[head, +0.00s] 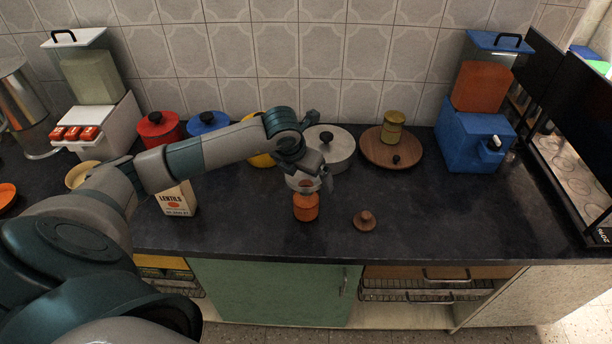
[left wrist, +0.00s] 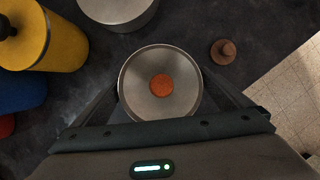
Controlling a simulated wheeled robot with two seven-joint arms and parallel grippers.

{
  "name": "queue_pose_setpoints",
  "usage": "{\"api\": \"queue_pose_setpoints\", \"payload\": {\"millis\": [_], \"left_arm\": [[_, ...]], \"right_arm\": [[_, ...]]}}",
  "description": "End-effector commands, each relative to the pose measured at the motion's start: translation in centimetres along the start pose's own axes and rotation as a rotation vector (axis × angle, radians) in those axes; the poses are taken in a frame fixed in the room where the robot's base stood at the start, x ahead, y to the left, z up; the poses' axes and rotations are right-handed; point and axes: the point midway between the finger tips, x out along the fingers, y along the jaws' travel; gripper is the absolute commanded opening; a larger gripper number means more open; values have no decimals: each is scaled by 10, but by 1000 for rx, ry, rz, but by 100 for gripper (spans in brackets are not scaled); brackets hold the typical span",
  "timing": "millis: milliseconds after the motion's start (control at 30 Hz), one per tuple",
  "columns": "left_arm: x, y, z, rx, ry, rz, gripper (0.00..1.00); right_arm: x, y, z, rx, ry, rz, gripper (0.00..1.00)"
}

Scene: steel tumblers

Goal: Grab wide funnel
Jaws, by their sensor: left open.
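The wide funnel (head: 301,183) is a shallow steel cone. It sits on top of a small orange jar (head: 306,208) near the middle of the counter. In the left wrist view the funnel (left wrist: 137,92) shows from above as a round steel bowl, with orange visible through its centre hole. My left gripper (head: 314,178) is open over the funnel and partly hides it in the head view. In the left wrist view its fingers lie on either side of the funnel's rim. Whether they touch it is unclear. My right gripper is out of view.
A wooden knobbed lid (head: 366,221) lies to the right of the jar. A lentils box (head: 178,203) is to the left. The front right of the counter is clear.

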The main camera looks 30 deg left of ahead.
Motion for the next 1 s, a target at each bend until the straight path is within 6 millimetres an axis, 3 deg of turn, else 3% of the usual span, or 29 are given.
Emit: {"api": "queue_pose_setpoints", "payload": {"millis": [433,600,633,1000], "left_arm": [[0,0,0,0,0,0,98],[0,0,0,0,0,0,57],[0,0,0,0,-1,0,53],[-2,0,1,0,-2,0,53]], "right_arm": [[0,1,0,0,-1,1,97],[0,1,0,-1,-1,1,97],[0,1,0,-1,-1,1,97],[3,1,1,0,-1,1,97]]}}
